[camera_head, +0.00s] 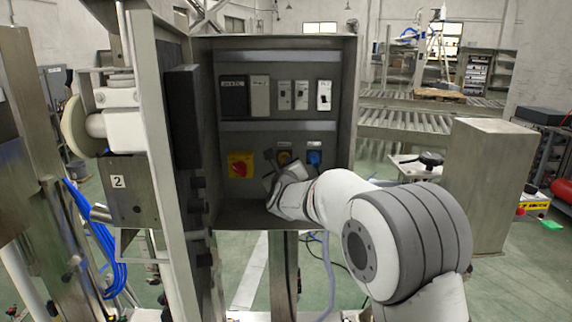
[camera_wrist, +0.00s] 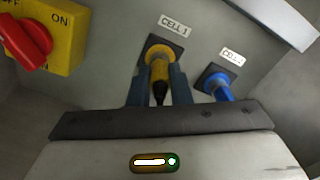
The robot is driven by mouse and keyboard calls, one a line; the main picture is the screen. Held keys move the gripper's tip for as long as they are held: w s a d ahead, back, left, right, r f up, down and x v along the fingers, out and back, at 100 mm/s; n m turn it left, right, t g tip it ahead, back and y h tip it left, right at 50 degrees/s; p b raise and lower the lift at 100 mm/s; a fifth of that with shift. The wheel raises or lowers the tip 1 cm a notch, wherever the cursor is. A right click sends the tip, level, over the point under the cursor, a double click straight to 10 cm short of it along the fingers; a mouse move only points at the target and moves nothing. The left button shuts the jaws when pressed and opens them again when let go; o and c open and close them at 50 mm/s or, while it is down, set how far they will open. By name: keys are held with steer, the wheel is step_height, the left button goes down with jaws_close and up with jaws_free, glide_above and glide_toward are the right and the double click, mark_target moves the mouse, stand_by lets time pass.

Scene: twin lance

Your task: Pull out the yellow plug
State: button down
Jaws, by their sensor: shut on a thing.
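The yellow plug (camera_wrist: 159,72) sits at a socket on the cabinet's back panel, under a label reading CELL 1. A dark boot or cable end points from it toward the wrist camera. My gripper (camera_wrist: 158,88) is shut on the yellow plug, with one finger on each side of it. In the head view my gripper (camera_head: 272,172) is inside the cabinet at the lower panel, partly hidden by my arm. The yellow socket (camera_head: 284,157) shows just above it. Whether the plug is fully seated I cannot tell.
A blue plug (camera_wrist: 217,84) sits close on the right in its own socket. A red rotary switch on a yellow plate (camera_head: 240,166) is to the left. The cabinet's open door (camera_head: 184,130) stands at the left, and the cabinet walls are close around my gripper.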

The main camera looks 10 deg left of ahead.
steer(key=shift+s+d+f+b, duration=0.1)
steer(key=shift+s+d+b, duration=0.1)
steer(key=shift+s+b, duration=0.7)
stand_by(0.6)
steer(key=shift+b+v, duration=1.45)
steer(key=shift+b, duration=0.2)
